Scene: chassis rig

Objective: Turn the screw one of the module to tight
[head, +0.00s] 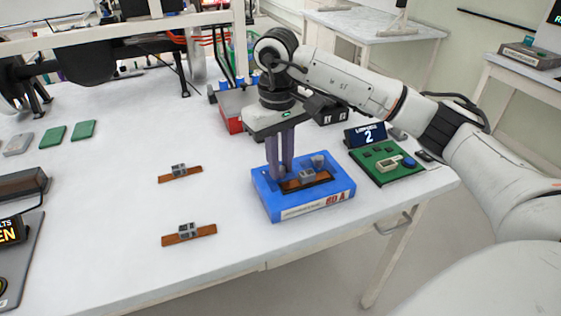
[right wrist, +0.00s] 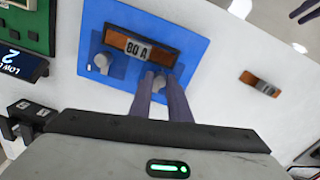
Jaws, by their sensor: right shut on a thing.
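My left gripper is not in view.
Two loose brown strips with grey blocks (head: 180,173) (head: 189,234) lie left of the module. A green board (head: 385,163) with a small display reading "2" (head: 367,135) stands close on the right. A red bin (head: 229,110) is behind. The table's front left is mostly clear.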

